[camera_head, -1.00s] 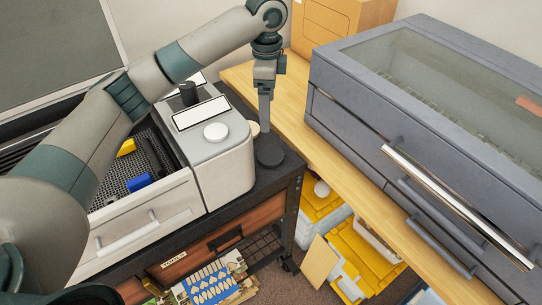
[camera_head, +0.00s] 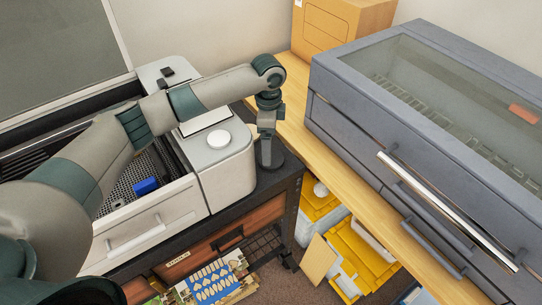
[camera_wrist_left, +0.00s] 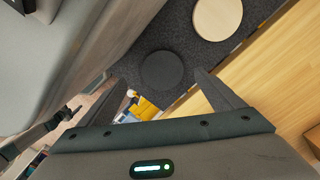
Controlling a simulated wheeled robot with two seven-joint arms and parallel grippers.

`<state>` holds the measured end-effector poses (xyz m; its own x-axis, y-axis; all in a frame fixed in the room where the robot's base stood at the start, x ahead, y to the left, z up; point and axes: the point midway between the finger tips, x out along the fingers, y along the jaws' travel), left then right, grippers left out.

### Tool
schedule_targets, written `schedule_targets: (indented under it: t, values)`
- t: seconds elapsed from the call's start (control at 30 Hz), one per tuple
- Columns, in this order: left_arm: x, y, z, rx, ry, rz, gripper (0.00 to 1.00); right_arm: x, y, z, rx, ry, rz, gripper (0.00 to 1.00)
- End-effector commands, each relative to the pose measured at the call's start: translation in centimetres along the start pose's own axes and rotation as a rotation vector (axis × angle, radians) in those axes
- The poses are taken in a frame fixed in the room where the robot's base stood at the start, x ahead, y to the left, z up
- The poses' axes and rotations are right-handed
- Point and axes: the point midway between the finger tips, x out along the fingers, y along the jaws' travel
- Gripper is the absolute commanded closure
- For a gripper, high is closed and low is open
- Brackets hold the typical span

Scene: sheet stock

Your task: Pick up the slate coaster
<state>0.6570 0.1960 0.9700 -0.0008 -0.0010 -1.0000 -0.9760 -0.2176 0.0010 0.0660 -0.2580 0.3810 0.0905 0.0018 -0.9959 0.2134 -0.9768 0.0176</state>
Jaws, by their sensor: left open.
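The slate coaster (camera_wrist_left: 163,70) is a dark round disc lying flat on the black speckled top of the cart in the left wrist view. In the head view the coaster (camera_head: 278,157) is at the cart's right corner, partly hidden by my left gripper (camera_head: 266,160). In the left wrist view my left gripper (camera_wrist_left: 161,78) is open and empty, with one finger toward each side of the coaster. The gripper points down over the coaster; I cannot tell the exact height left. My right gripper is not in view.
A pale wooden disc (camera_wrist_left: 217,17) lies close beside the coaster. A grey-white machine (camera_head: 226,165) stands left of the coaster on the cart. A wooden bench (camera_head: 331,171) with a large grey cabinet (camera_head: 352,131) is to the right. Yellow bins (camera_head: 362,256) sit below.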

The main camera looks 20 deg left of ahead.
Motion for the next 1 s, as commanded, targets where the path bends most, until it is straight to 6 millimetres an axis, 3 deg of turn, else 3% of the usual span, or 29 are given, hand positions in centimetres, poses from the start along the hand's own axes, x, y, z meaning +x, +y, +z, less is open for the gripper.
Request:
schedule_targets:
  t: [0.57, 0.8, 1.0]
  values:
    - [1.1, -0.1, -0.1, -0.001, -0.001, 0.001, 0.12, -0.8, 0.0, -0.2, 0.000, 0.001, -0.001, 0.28]
    - [3.4, -0.4, -0.7, -0.001, -0.002, 0.002, 0.12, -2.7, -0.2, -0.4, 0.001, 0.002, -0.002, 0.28]
    - [5.6, -0.4, -0.6, -0.001, -0.002, 0.001, 0.12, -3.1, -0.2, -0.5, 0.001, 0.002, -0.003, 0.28]
